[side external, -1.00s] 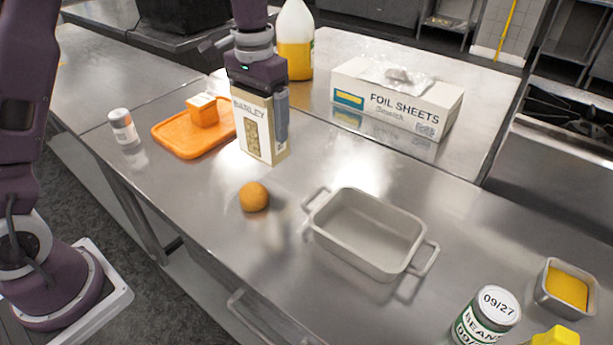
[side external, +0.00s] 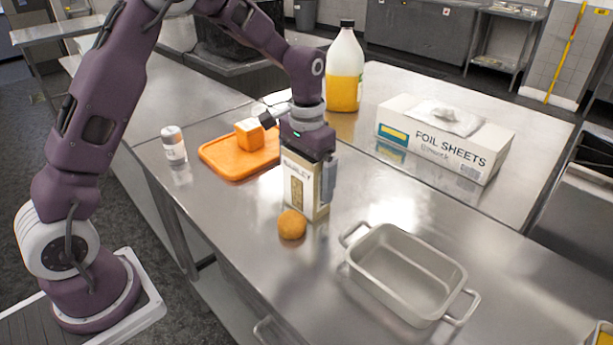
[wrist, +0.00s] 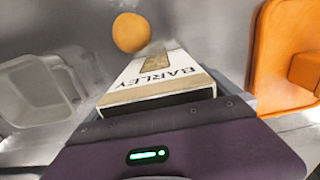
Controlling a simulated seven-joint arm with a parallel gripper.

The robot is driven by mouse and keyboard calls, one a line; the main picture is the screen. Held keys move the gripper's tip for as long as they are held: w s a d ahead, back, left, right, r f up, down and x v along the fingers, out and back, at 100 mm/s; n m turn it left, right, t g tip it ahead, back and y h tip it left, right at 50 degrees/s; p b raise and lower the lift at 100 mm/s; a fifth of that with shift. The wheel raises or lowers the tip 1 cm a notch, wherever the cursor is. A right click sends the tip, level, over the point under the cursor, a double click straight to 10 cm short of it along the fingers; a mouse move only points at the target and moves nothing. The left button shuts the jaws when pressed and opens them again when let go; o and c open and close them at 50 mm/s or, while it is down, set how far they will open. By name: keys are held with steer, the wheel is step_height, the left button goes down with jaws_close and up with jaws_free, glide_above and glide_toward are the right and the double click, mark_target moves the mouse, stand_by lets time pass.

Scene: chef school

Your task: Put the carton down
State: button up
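The carton (side external: 301,189) is a tan and white box marked BARLEY. It stands upright under my gripper (side external: 311,168), which is shut on its upper part. One finger shows along the carton's right side. The carton's base is at or just above the steel counter; I cannot tell whether it touches. In the wrist view the carton (wrist: 160,78) stretches away from my gripper, with its label showing.
An orange fruit (side external: 292,225) lies close by the carton's front left. An orange board (side external: 225,163) with an orange block (side external: 249,134) is behind left. A baking dish (side external: 365,262) is at right; a foil box (side external: 443,138) and jug (side external: 345,80) stand behind. A shaker (side external: 174,145) is left.

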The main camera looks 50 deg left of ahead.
step_height(320, 180, up, 12)
steer(key=shift+r, duration=0.2)
steer(key=s+d+r+t, duration=0.1)
steer(key=s+r+t, duration=0.1)
steer(key=s, duration=0.8)
steer(key=s+d+r+t, duration=0.1)
steer(key=s+r, duration=0.3)
steer(key=s, duration=0.6)
steer(key=shift+d+r+t, duration=0.15)
steer(key=shift+r+t, duration=0.25)
steer(key=shift+t, duration=0.9)
steer(key=s+f, duration=0.1)
steer(key=s, duration=0.1)
steer(key=s+f, duration=0.1)
steer(key=s, duration=0.2)
steer(key=s+f, duration=0.1)
steer(key=s, duration=0.1)
steer(key=shift+s+d+f, duration=0.2)
steer(key=shift+f, duration=0.15)
steer(key=shift+c, duration=1.1)
